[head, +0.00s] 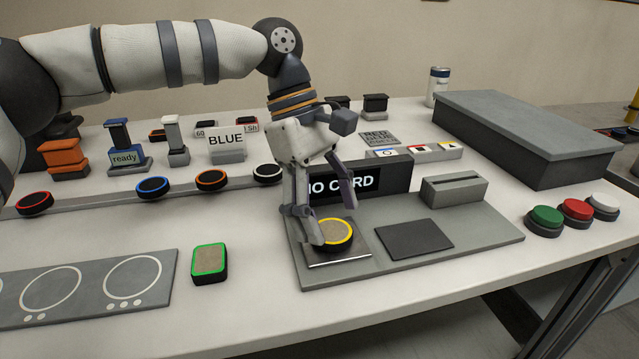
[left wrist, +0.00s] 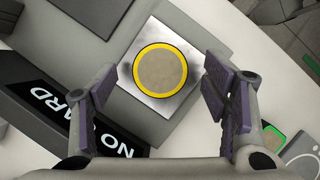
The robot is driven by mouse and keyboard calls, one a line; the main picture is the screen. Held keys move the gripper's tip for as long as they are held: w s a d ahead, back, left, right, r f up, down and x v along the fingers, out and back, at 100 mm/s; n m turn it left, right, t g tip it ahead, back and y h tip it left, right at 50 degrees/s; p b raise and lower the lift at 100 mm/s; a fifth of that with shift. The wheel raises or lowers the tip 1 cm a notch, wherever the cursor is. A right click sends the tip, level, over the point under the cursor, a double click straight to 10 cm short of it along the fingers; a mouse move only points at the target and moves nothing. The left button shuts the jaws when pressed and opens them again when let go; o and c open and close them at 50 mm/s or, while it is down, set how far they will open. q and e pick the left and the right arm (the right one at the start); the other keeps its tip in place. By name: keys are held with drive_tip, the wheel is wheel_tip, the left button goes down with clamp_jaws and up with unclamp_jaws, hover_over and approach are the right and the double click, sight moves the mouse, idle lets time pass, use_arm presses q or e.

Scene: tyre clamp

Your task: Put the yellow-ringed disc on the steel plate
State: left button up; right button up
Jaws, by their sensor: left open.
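The yellow-ringed disc (head: 335,234) has a tan face and lies flat on the steel plate (head: 352,259) at the left of the grey reader base. In the left wrist view the disc (left wrist: 160,70) sits near the middle of the square plate (left wrist: 187,32). My left gripper (head: 333,222) is just above the disc with its fingers apart. In the left wrist view the open fingers (left wrist: 155,88) stand on either side of the disc, clear of it, with nothing between them. My right gripper is not in view.
A black "NO CARD" display (head: 385,180) stands behind the plate. A dark pad (head: 414,240) and a slotted block (head: 454,188) are to the right. A green-ringed block (head: 209,263) lies to the left. Several ringed discs line a rail behind, including an orange one (head: 212,180).

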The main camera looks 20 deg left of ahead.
use_arm(q)
drive_tip(key=v, duration=1.1)
drive_tip(key=shift+r, duration=0.4)
drive_tip(key=shift+a, duration=0.15)
